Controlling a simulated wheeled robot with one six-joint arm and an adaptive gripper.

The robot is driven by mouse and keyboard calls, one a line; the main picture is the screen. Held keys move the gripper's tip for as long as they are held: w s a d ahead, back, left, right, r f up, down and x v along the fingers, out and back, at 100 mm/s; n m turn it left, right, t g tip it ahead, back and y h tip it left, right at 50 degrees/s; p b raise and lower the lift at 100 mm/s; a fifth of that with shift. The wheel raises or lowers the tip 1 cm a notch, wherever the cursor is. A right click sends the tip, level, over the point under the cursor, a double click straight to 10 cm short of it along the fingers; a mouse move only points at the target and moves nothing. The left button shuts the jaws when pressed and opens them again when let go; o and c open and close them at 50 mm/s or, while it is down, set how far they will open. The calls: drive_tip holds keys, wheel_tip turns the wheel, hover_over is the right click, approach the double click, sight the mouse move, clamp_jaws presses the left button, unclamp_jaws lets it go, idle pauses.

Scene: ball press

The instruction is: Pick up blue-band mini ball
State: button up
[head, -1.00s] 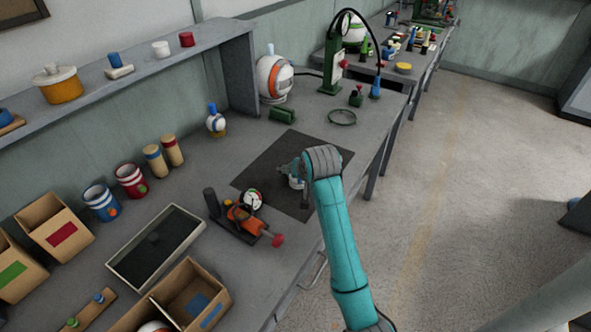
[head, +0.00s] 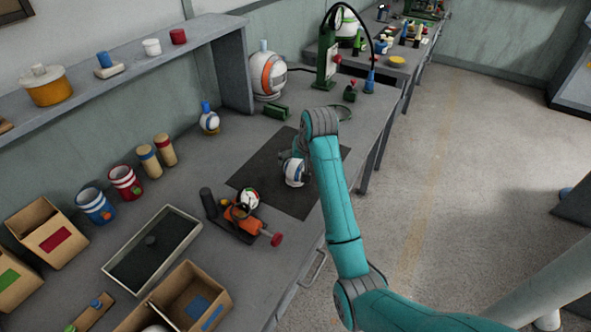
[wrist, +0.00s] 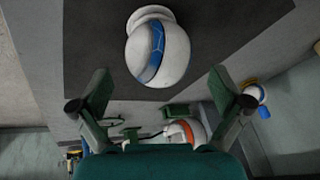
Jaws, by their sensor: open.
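The blue-band mini ball (head: 294,173) is white with a blue stripe and sits on the dark mat (head: 262,176) in the head view. In the wrist view the ball (wrist: 160,52) rests at a small white ring, near the top centre. My gripper (wrist: 159,78) is open, its two green fingers spread wide to the left and right below the ball, with nothing held. In the head view my gripper is mostly hidden by my own wrist, just beyond the ball. I cannot tell the exact gap between fingers and ball.
An orange clamp device (head: 241,216) with a small ball stands left of the mat. A grey-rimmed tray (head: 112,267) and cardboard boxes lie nearer. A green press (head: 328,62), a green ring and a large orange-band ball (head: 268,77) stand toward the back. The mat around the ball is mostly bare.

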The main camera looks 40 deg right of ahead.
sight(296, 169)
drive_tip(key=shift+x, duration=2.3)
drive_tip(key=shift+s, duration=0.15)
drive_tip(key=c, duration=1)
